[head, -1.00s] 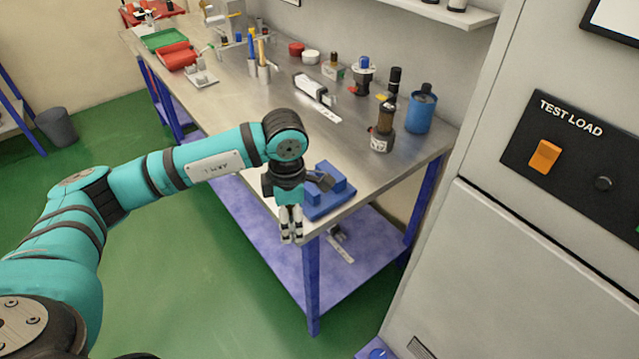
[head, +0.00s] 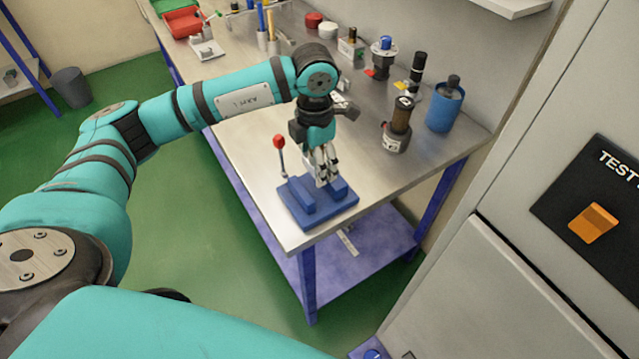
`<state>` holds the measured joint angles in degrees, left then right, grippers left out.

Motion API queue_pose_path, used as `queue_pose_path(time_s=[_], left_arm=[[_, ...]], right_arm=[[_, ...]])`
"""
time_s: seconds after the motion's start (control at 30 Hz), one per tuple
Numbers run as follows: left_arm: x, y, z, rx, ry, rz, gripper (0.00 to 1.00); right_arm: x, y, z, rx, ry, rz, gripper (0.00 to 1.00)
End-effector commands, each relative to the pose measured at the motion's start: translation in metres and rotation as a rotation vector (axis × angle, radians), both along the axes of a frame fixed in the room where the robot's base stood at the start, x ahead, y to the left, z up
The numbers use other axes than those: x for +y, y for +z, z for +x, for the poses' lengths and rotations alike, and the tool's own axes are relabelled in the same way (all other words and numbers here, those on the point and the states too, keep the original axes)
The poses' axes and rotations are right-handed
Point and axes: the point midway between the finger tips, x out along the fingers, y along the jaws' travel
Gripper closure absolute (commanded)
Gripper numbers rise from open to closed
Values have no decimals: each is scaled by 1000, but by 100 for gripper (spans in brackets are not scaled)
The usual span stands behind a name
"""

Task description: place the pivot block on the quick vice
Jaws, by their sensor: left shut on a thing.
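The quick vice (head: 292,212) is a blue base with raised blocks at the near corner of the metal bench. A thin lever with a red knob (head: 279,142) stands up at its left. My left gripper (head: 326,178) points down at the right part of the vice, its fingertips close above or between the blue blocks. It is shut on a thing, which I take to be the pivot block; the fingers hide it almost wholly. I cannot tell whether it touches the vice. My right gripper is not in view.
Behind the vice stand a dark cylinder (head: 397,132), a blue cup (head: 444,107) and a black-and-blue fitting (head: 382,58). A red tray (head: 184,23) lies at the far left. The grey test cabinet (head: 500,280) stands close on the right. The bench left of the vice is bare.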

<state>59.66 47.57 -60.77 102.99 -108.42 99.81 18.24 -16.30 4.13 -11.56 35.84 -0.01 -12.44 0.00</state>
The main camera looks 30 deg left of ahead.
Motion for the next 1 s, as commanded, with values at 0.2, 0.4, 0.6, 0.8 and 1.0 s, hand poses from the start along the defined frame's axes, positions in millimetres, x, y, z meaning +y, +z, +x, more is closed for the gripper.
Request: queue_pose_path(time_s=[0.2,0.4,0.6,0.8,1.0], left_arm=[[0,-32,0,-1,-1,-1,78],[0,-64,-1,2,-1,-1,78],[0,-77,0,-2,-1,-1,78],[0,-76,0,-2,-1,-1,78],[0,-79,0,-1,-1,-1,23]], right_arm=[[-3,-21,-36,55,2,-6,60],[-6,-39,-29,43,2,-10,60],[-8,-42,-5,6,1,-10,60],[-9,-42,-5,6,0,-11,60],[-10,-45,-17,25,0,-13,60]])
